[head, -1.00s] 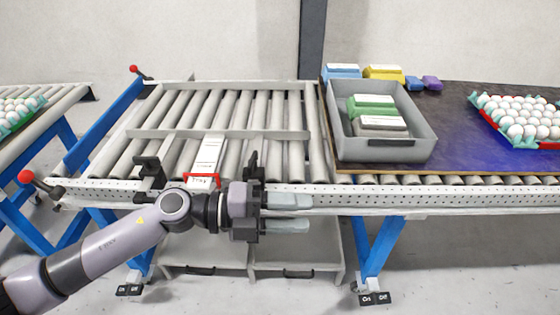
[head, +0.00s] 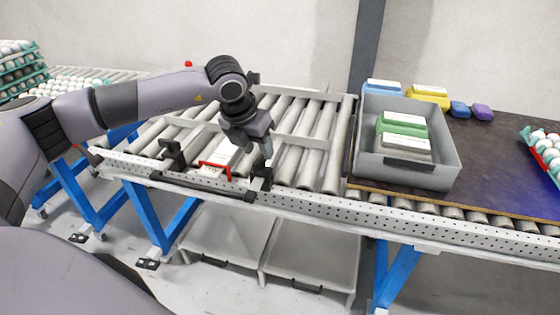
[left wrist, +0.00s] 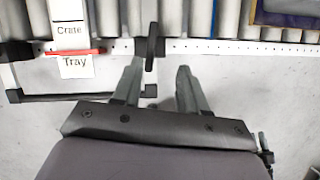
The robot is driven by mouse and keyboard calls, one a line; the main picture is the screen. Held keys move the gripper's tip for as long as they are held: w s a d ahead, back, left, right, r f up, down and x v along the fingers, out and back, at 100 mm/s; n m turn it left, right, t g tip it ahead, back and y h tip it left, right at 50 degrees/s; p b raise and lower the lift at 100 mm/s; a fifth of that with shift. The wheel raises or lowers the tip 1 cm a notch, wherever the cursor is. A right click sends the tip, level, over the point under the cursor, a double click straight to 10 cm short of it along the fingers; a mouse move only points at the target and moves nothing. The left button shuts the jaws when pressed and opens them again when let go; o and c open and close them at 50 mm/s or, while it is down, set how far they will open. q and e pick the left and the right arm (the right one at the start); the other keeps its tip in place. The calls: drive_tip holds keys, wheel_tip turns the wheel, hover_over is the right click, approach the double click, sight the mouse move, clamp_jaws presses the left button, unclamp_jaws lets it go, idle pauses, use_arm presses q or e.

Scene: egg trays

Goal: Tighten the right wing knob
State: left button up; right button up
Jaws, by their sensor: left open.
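The right wing knob (head: 262,176) is a small black part on the conveyor's front rail, at the right end of a black bar. In the left wrist view it is a dark upright shape (left wrist: 151,46) just beyond the fingertips. My left gripper (head: 268,153) is above it in the head view, pointing down, open and empty. In the left wrist view the gripper (left wrist: 158,69) has its fingers spread, with the knob nearer the left finger. Contact cannot be told. The left black bracket (head: 172,156) stands farther left on the rail. My right gripper is not in view.
The black bar (head: 200,186) runs along the front of the rail. A white label strip with a red holder (head: 214,170) lies between the brackets. A grey crate (head: 440,178) with coloured boxes stands right. A guide bar crosses the rollers behind.

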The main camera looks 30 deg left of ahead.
sight(260, 157)
use_arm(q)
drive_tip(key=shift+w+a+r+y, duration=0.15)
drive_tip(key=shift+a+r+y, duration=0.15)
drive_tip(key=shift+a, duration=0.15)
drive_tip(key=shift+w+a+f, duration=0.1)
drive_tip(key=x, duration=0.7)
drive_tip(key=shift+p, duration=0.3)
drive_tip(key=shift+c, duration=0.2)
clamp_jaws()
